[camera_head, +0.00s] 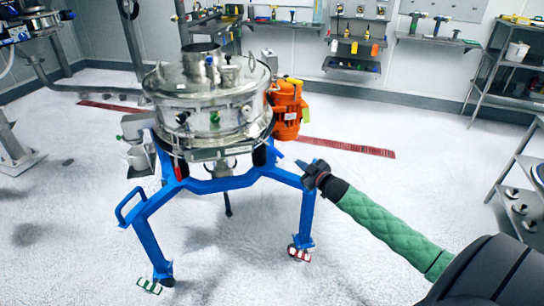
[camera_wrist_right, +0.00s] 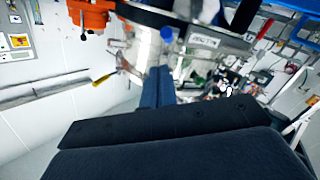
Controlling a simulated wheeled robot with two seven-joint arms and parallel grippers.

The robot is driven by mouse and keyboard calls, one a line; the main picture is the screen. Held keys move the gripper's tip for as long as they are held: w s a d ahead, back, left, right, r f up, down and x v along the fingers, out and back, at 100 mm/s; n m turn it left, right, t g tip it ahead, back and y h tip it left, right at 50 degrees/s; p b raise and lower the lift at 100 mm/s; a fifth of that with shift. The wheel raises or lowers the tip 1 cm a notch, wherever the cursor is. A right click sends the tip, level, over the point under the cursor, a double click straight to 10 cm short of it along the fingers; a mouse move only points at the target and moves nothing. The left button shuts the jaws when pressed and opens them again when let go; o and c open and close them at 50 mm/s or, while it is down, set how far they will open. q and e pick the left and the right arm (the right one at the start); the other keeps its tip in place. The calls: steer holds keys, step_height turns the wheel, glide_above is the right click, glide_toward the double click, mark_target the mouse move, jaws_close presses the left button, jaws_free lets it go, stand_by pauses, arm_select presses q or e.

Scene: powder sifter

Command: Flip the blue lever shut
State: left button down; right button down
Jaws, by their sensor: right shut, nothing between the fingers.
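The steel powder sifter (camera_head: 212,95) stands on a blue frame (camera_head: 225,183) in the middle of the head view. In the right wrist view, a small round blue knob (camera_wrist_right: 167,34) shows at the sifter's lower rim; it may be the end of the blue lever. I cannot make out the lever clearly in the head view. My right gripper (camera_head: 301,163) is shut and empty, to the right of the sifter and close to the blue frame's right leg. Its blue fingers (camera_wrist_right: 157,87) point toward the sifter in the wrist view. My left gripper is not in view.
An orange motor (camera_head: 287,108) sits at the sifter's right side. Shelves with tools (camera_head: 360,40) hang on the back wall, and a metal rack (camera_head: 500,70) stands at the right. The white floor (camera_head: 400,180) around the frame is largely clear.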

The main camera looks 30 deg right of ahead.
mark_target(271, 148)
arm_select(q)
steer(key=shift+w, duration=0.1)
arm_select(e)
steer(key=shift+s+a+r+n+t+y, duration=0.1)
steer(key=shift+a+r+n+t+y, duration=0.2)
steer(key=shift+a+r+t+y, duration=0.6)
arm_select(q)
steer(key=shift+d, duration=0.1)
arm_select(e)
steer(key=shift+r+y, duration=0.25)
steer(key=shift+y, duration=0.05)
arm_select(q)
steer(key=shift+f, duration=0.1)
